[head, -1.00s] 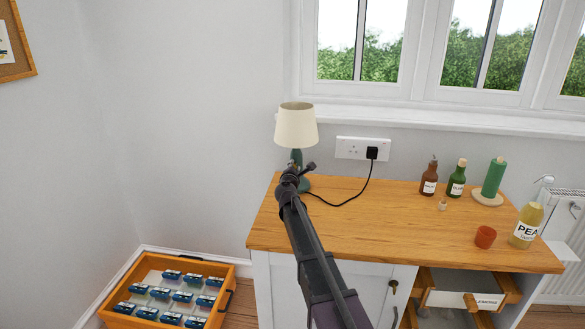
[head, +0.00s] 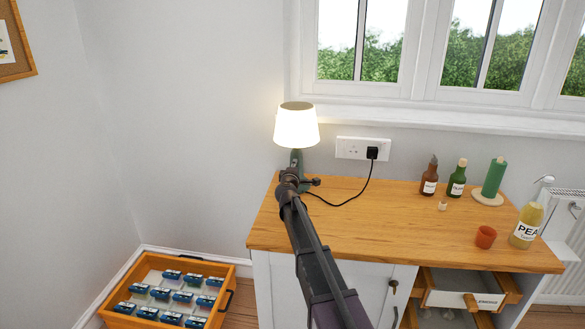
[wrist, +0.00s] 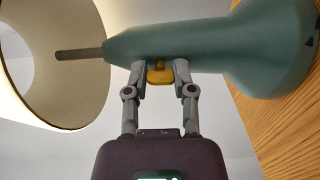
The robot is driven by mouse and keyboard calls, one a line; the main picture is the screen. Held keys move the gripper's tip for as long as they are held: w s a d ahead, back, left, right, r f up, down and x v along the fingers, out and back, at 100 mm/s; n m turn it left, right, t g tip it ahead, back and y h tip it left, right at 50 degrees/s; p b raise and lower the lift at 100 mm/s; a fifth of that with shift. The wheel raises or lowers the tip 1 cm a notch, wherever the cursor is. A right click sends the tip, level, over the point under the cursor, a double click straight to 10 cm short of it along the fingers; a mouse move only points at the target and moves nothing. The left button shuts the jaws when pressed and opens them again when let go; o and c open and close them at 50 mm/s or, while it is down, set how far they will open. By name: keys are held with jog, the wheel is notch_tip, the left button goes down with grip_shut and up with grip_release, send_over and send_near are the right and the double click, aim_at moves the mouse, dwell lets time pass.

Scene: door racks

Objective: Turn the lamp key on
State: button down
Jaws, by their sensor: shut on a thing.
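The lamp stands upright at the left end of the desk, with a cream shade (head: 297,127) that glows brightly and a green base (head: 297,158). In the wrist view the green base (wrist: 195,45) lies sideways across the top, with the shade (wrist: 75,105) at the left. A small yellow key (wrist: 160,73) sticks out of the base. My gripper (wrist: 160,70) is shut on the key, one finger on each side of it. In the head view my gripper (head: 292,172) is at the lamp's base, and my arm hides the key there.
A black plug (head: 372,153) with a cable sits in the wall socket behind the desk (head: 370,220). Bottles, a green candle (head: 494,178) and a red cup (head: 485,237) stand at the desk's right. An orange crate (head: 228,270) is on the floor at left.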

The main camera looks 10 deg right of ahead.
dwell(0.4)
jog(key=shift+c, duration=2.2)
grip_release()
jog(key=shift+s, duration=0.1)
jog(key=v, duration=1.1)
jog(key=shift+s+a, duration=0.2)
jog(key=shift+s, duration=0.15)
